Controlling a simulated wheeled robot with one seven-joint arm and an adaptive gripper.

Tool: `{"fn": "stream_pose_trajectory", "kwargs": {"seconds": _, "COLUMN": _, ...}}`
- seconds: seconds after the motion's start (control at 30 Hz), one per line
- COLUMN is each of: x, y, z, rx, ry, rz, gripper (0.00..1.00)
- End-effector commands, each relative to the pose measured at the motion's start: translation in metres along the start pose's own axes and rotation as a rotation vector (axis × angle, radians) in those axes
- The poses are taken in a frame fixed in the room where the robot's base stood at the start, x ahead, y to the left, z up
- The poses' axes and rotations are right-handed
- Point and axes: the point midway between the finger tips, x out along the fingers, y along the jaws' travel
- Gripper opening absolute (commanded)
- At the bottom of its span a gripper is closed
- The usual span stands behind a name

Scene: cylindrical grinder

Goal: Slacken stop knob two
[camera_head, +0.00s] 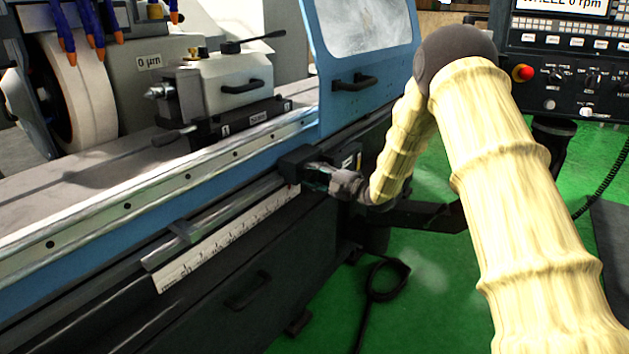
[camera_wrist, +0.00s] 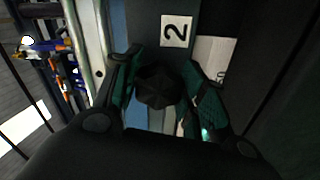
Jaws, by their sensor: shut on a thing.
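Stop knob two (camera_wrist: 157,88) is a dark, lobed knob between my fingers in the wrist view. A white label with the number 2 (camera_wrist: 175,30) sits on the dark stop block (camera_wrist: 150,18) just above it in that view. My gripper (camera_wrist: 163,92) is shut on the knob, with one green-padded finger on each side. In the head view my gripper (camera_head: 318,174) reaches the dark stop block (camera_head: 295,165) on the rail at the machine's front. The knob itself is hidden there by my gripper.
A ruled white scale (camera_head: 225,240) runs along the machine front below the rail. The blue door (camera_head: 365,50) stands above the block. A drawer handle (camera_head: 247,291) is lower down. A control panel (camera_head: 575,75) with a red button stands right.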

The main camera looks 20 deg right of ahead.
Motion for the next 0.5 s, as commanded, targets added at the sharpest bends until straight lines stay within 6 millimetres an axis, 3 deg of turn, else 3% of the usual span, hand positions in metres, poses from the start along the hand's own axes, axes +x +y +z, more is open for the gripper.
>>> {"fn": "stream_pose_trajectory", "kwargs": {"seconds": 0.5, "x": 0.0003, "y": 0.0036, "z": 0.0011, "rx": -0.052, "ry": -0.002, "rz": 0.004, "gripper": 0.17}}
